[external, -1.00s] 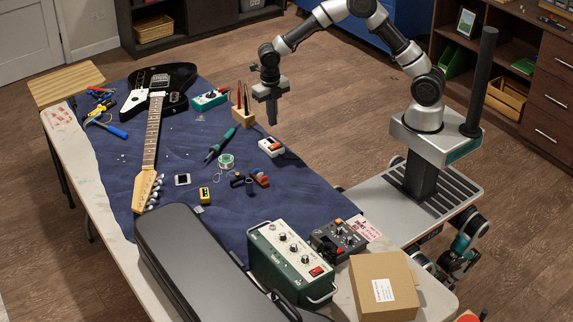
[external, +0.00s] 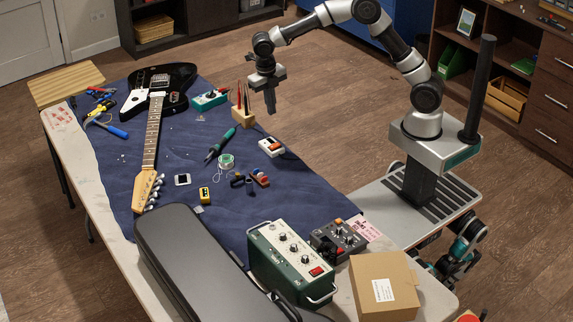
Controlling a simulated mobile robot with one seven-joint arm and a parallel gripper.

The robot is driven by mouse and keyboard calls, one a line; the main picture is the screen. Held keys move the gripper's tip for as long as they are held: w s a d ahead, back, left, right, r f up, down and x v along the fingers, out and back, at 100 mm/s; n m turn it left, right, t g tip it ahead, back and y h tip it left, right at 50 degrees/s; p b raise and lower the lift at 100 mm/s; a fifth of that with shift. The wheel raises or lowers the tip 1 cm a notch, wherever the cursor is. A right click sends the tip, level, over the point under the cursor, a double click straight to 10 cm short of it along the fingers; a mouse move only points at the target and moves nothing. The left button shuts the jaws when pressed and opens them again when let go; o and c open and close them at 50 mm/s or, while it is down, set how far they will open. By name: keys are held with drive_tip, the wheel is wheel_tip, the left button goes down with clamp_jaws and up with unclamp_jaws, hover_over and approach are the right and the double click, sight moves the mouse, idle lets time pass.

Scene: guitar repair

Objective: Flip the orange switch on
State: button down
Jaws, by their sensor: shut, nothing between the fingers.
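A small white box with an orange-red switch (external: 274,145) lies on the blue mat near its right edge. Whether the switch is on or off is too small to tell. A dark grey control box (external: 338,238) at the front right has an orange part and a red part on top. A green amplifier box (external: 290,262) beside it carries a red switch (external: 316,271). My gripper (external: 271,110) is shut and empty, pointing down. In the picture it is above the white box, beside the wooden tool holder, and apart from both.
A wooden holder (external: 243,115) with upright tools stands close to my gripper. A guitar (external: 152,130), soldering tool (external: 220,144), solder spool (external: 226,161) and small parts lie on the mat (external: 290,195). A black case (external: 200,270) and cardboard box (external: 384,288) fill the front.

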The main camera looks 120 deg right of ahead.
sight(278, 143)
drive_tip(key=shift+r, duration=0.1)
idle(0.3)
drive_tip(key=f+b, duration=0.1)
drive_tip(key=f, duration=0.3)
drive_tip(key=s+f+b, duration=0.1)
drive_tip(key=f+b, duration=0.1)
drive_tip(key=f, duration=0.3)
drive_tip(key=s+f+b, duration=0.1)
drive_tip(key=f, duration=0.4)
